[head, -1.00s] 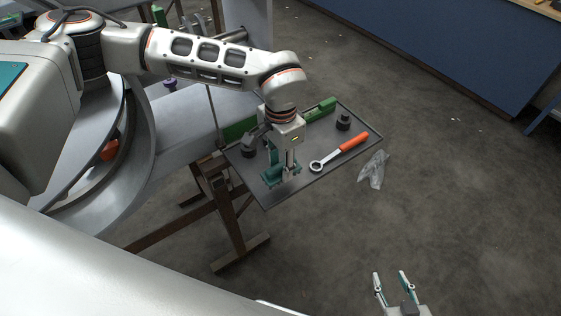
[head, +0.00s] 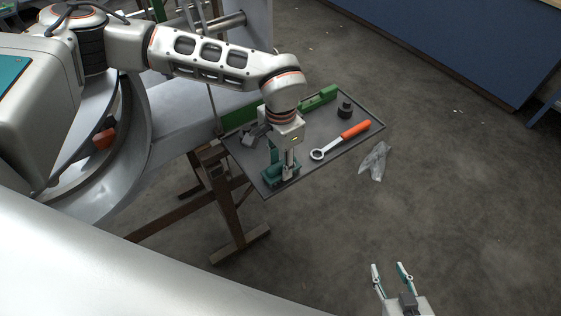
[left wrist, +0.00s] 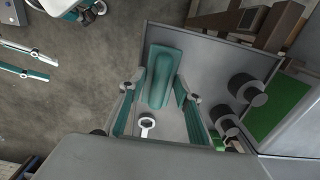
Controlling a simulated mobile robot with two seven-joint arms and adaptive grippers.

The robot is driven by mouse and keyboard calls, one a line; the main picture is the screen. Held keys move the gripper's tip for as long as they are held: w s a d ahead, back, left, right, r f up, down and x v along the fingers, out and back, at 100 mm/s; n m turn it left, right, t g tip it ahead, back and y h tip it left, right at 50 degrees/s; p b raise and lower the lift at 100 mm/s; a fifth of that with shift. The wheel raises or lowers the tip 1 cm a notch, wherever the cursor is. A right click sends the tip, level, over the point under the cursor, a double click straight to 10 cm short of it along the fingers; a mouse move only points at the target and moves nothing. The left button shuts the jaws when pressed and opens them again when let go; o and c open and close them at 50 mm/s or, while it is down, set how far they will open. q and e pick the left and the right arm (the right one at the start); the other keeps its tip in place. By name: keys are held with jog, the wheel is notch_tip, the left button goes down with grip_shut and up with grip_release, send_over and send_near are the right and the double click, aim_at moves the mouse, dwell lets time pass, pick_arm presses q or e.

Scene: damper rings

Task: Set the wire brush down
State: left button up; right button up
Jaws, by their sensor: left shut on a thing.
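The wire brush shows as a teal block (left wrist: 163,76) between the fingers of my left gripper in the left wrist view. In the head view, its teal body (head: 270,179) is low over the near left corner of the grey tray (head: 322,165). My left gripper (head: 289,174) points down and is shut on the brush. I cannot tell whether the brush touches the tray. Its bristles are hidden. My right gripper (head: 392,275) is open and empty over the floor, away from the tray.
A clear plastic bag (head: 374,162) lies on the floor right of the tray.

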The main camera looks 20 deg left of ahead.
pick_arm(q)
jog(key=shift+f, duration=0.3)
jog(key=o, duration=1.1)
notch_tip(320, 180, up, 12)
jog(key=shift+r, duration=0.1)
jog(key=shift+w, duration=0.1)
grip_shut()
